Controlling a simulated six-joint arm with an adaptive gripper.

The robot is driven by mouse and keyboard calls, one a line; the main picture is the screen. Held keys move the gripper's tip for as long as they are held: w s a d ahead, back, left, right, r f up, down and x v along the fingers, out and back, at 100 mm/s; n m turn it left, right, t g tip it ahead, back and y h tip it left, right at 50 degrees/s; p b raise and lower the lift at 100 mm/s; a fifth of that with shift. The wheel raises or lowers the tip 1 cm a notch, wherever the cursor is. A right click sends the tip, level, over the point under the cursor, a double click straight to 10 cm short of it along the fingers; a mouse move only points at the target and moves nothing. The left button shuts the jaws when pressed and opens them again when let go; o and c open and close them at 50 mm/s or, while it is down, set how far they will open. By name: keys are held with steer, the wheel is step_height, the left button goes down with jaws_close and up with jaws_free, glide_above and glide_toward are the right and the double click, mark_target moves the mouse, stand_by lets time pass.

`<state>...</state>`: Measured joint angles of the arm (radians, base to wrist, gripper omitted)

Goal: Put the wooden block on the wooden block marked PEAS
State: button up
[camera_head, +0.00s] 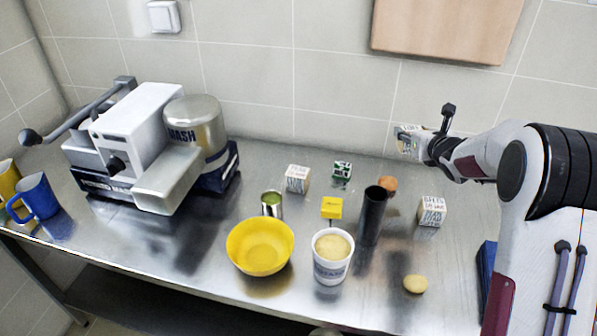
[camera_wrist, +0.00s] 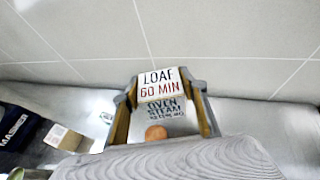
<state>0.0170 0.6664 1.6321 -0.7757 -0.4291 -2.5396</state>
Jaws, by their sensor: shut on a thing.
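My gripper (camera_head: 413,144) is raised above the back right of the counter. It is shut on a wooden block (camera_head: 405,139) with printed faces. In the wrist view the held block (camera_wrist: 161,83) sits between both fingers and reads LOAF 60 MIN and OVEN STEAM. A pale printed block (camera_head: 432,211) stands on the counter below and to the right of the gripper. Another pale printed block (camera_head: 297,179) stands farther left, near the wall. Their lettering is too small to read surely, so I cannot tell which is marked PEAS.
A dark upright cylinder (camera_head: 372,214), a brown ball (camera_head: 388,185), a yellow cube (camera_head: 331,207) and a small green-and-white box (camera_head: 342,170) stand mid-counter. In front are a yellow bowl (camera_head: 260,248), a filled white cup (camera_head: 332,258) and a potato-like lump (camera_head: 415,284). A machine (camera_head: 150,145) fills the left.

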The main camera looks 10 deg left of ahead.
steer(key=s+a+r+n+g+y, duration=0.1)
steer(key=s+a+r+n+y, duration=0.15)
steer(key=a, duration=1.55)
steer(key=r+n+g+y, duration=0.1)
steer(key=n+g+y, duration=0.1)
steer(key=n+y, duration=0.1)
glide_above(297, 171)
steer(key=shift+s, duration=0.1)
steer(key=shift+d, duration=0.1)
steer(key=shift+f, duration=3.15)
steer(key=shift+f, duration=1.85)
steer(key=shift+f, duration=0.15)
